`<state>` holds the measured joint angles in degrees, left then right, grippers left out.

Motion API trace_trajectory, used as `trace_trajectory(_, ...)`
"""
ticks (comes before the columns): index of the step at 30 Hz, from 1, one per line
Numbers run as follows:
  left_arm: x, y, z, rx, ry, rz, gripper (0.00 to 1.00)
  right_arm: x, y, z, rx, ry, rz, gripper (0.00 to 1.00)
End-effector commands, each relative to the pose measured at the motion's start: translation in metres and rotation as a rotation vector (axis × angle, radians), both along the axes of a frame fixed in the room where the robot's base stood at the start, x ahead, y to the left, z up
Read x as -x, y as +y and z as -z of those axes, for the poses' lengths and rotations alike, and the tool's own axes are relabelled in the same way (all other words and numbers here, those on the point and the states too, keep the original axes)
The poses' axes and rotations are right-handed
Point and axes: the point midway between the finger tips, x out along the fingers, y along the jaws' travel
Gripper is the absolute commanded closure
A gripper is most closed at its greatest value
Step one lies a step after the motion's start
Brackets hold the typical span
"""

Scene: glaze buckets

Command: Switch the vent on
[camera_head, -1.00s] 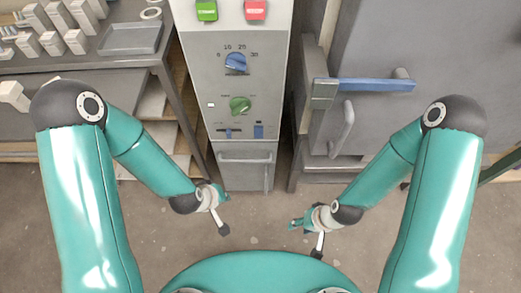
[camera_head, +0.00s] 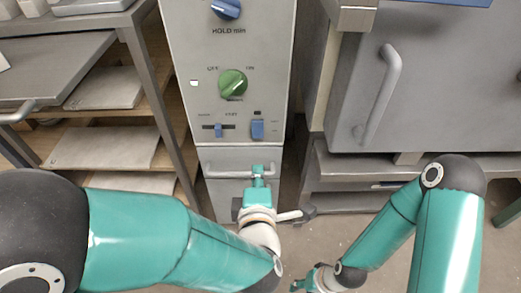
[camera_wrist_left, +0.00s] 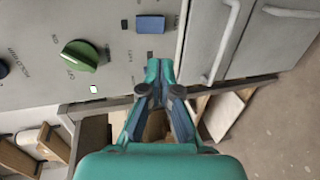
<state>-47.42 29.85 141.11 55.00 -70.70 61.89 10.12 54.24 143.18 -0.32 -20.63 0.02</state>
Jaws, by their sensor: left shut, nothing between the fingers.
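The grey control panel (camera_head: 180,60) carries a green OFF/ON knob (camera_head: 232,84), a small blue slider (camera_head: 218,130) and a blue rocker switch (camera_head: 257,129) with a dark little window above it. The small labels by the slider and switch are hard to read. The switch (camera_wrist_left: 150,24) and green knob (camera_wrist_left: 80,55) also show in the left wrist view, where my fingers seem to hide the slider. My left gripper (camera_head: 258,172) is shut and empty, just below the switch and in front of the handle. My right gripper (camera_head: 303,286) is low, its jaws unclear.
A grey bar handle (camera_head: 220,174) crosses the cabinet below the panel. A blue knob (camera_head: 226,9) is at the panel top. A shelf rack (camera_head: 155,95) stands left. A grey door with a handle (camera_head: 380,95) stands right. Floor is open between my arms.

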Motion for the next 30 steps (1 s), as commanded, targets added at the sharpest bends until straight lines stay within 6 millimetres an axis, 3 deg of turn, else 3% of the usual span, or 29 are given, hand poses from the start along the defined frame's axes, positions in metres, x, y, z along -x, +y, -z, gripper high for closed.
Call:
trace_trajectory(14, -0.010, 0.000, 0.004, -0.002, 0.003, 0.000, 1.00, 0.000, 0.000, 0.001, 0.000, 0.000, 0.000, 0.57)
trace_trajectory(30, -0.106, 0.000, 0.031, -0.002, 0.002, 0.001, 1.00, 0.000, 0.000, 0.019, 0.000, 0.000, 0.000, 0.57)
